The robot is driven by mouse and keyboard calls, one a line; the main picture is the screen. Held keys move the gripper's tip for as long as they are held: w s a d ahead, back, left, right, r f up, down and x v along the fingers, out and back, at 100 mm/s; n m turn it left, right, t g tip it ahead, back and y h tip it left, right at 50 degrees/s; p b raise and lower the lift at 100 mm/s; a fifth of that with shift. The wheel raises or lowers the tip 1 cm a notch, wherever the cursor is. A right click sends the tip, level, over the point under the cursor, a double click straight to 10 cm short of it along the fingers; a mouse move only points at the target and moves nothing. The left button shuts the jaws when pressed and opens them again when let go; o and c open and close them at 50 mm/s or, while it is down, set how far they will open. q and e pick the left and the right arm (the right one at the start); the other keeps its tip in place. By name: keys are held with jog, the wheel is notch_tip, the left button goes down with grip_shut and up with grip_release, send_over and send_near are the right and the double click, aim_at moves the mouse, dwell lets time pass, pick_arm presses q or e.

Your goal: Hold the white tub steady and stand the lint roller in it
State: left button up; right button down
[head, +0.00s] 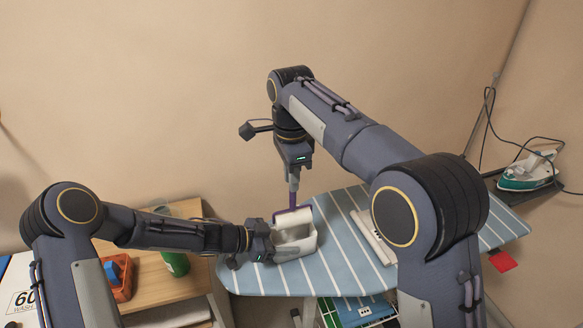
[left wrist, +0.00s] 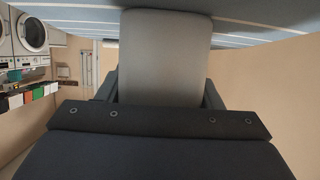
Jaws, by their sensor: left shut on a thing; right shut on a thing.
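The white tub (head: 299,247) stands on the ironing board near its left end. My left gripper (head: 268,243) is shut on the tub's left side. In the left wrist view the tub's pale wall (left wrist: 165,60) fills the space between my left gripper's fingers (left wrist: 163,95). My right gripper (head: 294,176) points down above the tub and is shut on the lint roller's handle. The lint roller (head: 292,219) has a purple frame and a white roll, and hangs roll-down at the tub's far side. I cannot tell whether its lower end is inside the tub or touches the bottom.
The striped blue ironing board (head: 340,262) has free room around the tub. A pale folded item (head: 372,238) lies to the right. An iron (head: 527,173) with a cord stands at the far right. A wooden table (head: 150,280) at left holds a green can (head: 175,264) and an orange box (head: 118,277).

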aim_at(291, 208)
jog(key=shift+f, duration=4.85)
jog(key=shift+f, duration=0.5)
jog(key=c, duration=1.2)
grip_release()
jog(key=shift+r, duration=0.15)
jog(key=shift+r, duration=3.4)
